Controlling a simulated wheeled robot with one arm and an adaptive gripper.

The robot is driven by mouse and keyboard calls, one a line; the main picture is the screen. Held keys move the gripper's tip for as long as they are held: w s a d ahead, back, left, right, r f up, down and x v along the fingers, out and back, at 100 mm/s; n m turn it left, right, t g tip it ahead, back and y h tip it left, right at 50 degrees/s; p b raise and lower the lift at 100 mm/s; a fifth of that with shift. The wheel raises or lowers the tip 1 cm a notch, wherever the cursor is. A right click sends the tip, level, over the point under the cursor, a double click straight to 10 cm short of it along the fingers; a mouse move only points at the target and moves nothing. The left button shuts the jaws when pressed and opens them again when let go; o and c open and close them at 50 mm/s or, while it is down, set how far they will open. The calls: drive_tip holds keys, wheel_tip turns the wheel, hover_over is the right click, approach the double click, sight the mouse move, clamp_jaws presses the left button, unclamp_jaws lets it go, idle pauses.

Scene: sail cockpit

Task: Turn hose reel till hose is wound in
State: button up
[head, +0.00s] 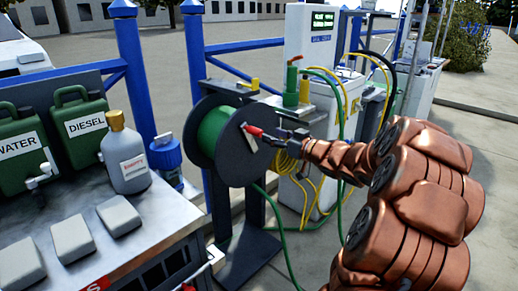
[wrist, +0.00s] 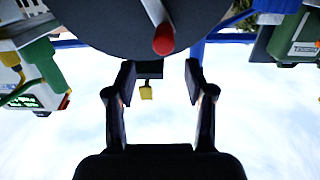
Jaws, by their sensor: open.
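The hose reel (head: 235,165) stands in the middle of the head view, with a dark round side plate and green hose (head: 212,130) wound on its drum. A pale crank with a red handle (head: 254,130) sits on the plate's face. My gripper (head: 280,135) is just right of the red handle. In the wrist view my gripper (wrist: 160,78) is open and empty, and the red handle (wrist: 164,40) shows beyond the fingertips, roughly centred between them. I cannot tell whether they touch. A green hose length (head: 280,235) runs down from the reel to the ground.
A metal counter (head: 150,215) at left holds green jerrycans (head: 78,128) and a grey bottle (head: 125,155). A white dispenser (head: 312,50) with looped yellow and green hoses stands behind my arm. Blue posts and rails (head: 195,60) stand behind the reel.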

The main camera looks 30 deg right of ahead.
sight(259, 133)
drive_tip(key=shift+y, duration=0.5)
drive_tip(key=shift+f+b+x, duration=0.15)
drive_tip(key=shift+b+x, duration=0.25)
drive_tip(key=shift+x, duration=0.75)
drive_tip(key=shift+f+b+x, duration=0.2)
drive_tip(key=shift+b+x, duration=0.2)
drive_tip(key=shift+x, duration=0.75)
drive_tip(key=shift+f+b+x, duration=0.15)
drive_tip(key=shift+b+x, duration=0.25)
drive_tip(key=shift+x, duration=0.75)
drive_tip(key=shift+a, duration=0.1)
drive_tip(key=shift+c, duration=0.3)
clamp_jaws()
